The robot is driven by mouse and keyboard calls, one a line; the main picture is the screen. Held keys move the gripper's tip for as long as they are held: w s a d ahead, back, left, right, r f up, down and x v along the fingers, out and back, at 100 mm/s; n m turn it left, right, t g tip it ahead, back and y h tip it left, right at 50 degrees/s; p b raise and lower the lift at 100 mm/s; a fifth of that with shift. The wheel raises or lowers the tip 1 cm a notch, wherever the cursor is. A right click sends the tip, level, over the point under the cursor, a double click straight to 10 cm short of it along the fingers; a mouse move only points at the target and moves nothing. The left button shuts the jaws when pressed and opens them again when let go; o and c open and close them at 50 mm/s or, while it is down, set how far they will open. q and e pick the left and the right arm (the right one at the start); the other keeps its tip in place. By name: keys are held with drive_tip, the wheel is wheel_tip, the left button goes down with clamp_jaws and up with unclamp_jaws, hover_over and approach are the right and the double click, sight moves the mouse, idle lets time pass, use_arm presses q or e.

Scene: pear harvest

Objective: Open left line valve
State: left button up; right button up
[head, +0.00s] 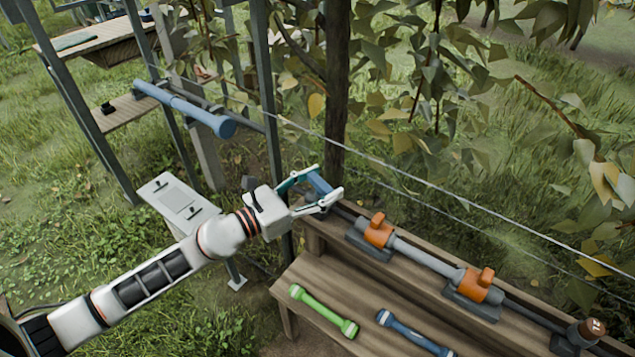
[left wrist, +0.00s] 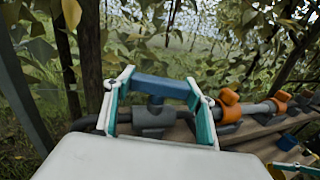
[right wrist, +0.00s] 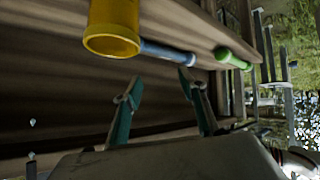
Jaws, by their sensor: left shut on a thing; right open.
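A valve with a blue handle (head: 319,185) is at the left end of the grey pipe on the wooden bench. My left gripper (head: 322,190) is shut on this blue handle, with one finger at each end. In the left wrist view the blue handle (left wrist: 160,87) lies crosswise between the fingers, above a grey valve body (left wrist: 153,122). In the head view my gripper hides most of the valve.
Two orange valves (head: 379,230) (head: 476,284) sit farther right on the pipe. A green tool (head: 323,311) and a blue tool (head: 415,333) lie on the lower shelf. A yellow cylinder (right wrist: 112,25) is near my right gripper. A tree trunk (head: 337,90) and wires stand behind.

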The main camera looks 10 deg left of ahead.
use_arm(q)
drive_tip(key=r+p, duration=0.1)
drive_tip(key=r+n+t+y+p, duration=0.1)
drive_tip(key=p, duration=0.1)
drive_tip(key=shift+w, duration=0.25)
drive_tip(key=n+t+y+p, duration=0.1)
drive_tip(key=n+y+p, duration=0.1)
drive_tip(key=y+p, duration=0.1)
drive_tip(key=shift+f+t+p, duration=0.1)
drive_tip(key=shift+t+p, duration=0.2)
drive_tip(key=shift+p, duration=0.4)
drive_tip(key=shift+a+f+n+t+y+p, duration=0.1)
drive_tip(key=shift+f+n+t+y+p, duration=0.25)
drive_tip(key=shift+y+p, duration=0.2)
drive_tip(key=shift+s+f, duration=0.1)
drive_tip(key=shift+f, duration=0.1)
drive_tip(key=o, duration=1.1)
drive_tip(key=shift+f, duration=0.1)
drive_tip(key=shift+s+f, duration=0.1)
use_arm(e)
wheel_tip(320, 180, up, 6)
drive_tip(key=a, duration=0.1)
drive_tip(key=shift+s, duration=0.15)
use_arm(q)
drive_tip(key=shift+s+f, duration=0.1)
drive_tip(key=shift+s, duration=0.05)
use_arm(e)
drive_tip(key=shift+r, duration=0.2)
